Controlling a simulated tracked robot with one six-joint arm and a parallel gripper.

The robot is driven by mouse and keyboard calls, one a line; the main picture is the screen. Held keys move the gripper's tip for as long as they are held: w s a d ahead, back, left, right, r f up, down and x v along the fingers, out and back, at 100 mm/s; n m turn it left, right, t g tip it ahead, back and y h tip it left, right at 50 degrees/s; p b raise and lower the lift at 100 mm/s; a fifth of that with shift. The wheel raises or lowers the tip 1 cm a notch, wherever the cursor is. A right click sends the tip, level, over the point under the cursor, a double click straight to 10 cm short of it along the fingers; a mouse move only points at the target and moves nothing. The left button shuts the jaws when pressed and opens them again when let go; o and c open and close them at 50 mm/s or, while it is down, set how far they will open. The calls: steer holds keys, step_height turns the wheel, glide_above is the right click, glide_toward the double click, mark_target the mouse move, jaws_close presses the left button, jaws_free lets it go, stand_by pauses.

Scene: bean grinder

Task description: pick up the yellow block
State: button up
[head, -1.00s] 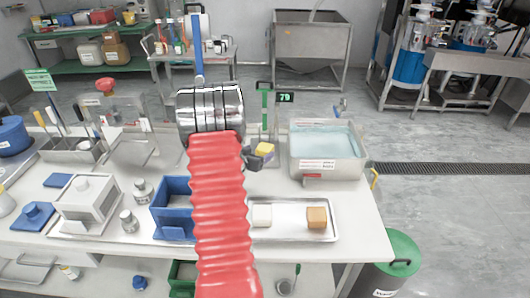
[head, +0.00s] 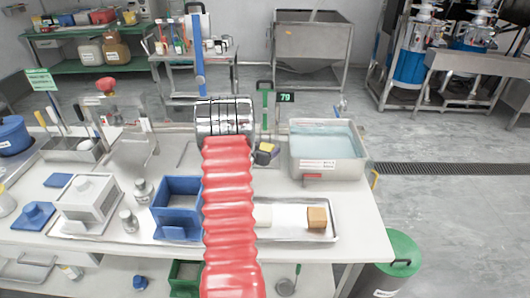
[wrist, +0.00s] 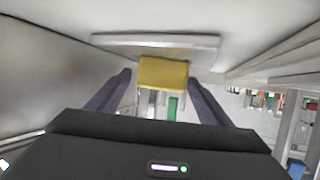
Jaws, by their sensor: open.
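The yellow block (head: 267,147) shows in the head view just right of my arm's silver wrist part, partly hidden by a dark shape. In the wrist view the yellow block (wrist: 163,73) lies ahead, in line with the gap between my fingertips. My gripper (wrist: 160,80) is open, with one dark finger on each side of the gap. Nothing is held. I cannot tell whether the block is between the tips or a little beyond them.
A metal water basin (head: 328,170) stands right of the block. A steel tray (head: 288,232) with a tan block (head: 317,218) and a mostly hidden pale block is in front. A blue bin (head: 178,192) stands left of my arm.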

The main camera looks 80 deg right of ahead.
mark_target(265, 147)
steer(key=shift+d+f, duration=0.15)
steer(key=shift+d, duration=0.25)
steer(key=c, duration=1.3)
steer(key=shift+c, duration=0.2)
step_height(265, 147, up, 10)
steer(key=shift+r, duration=0.1)
stand_by(0.5)
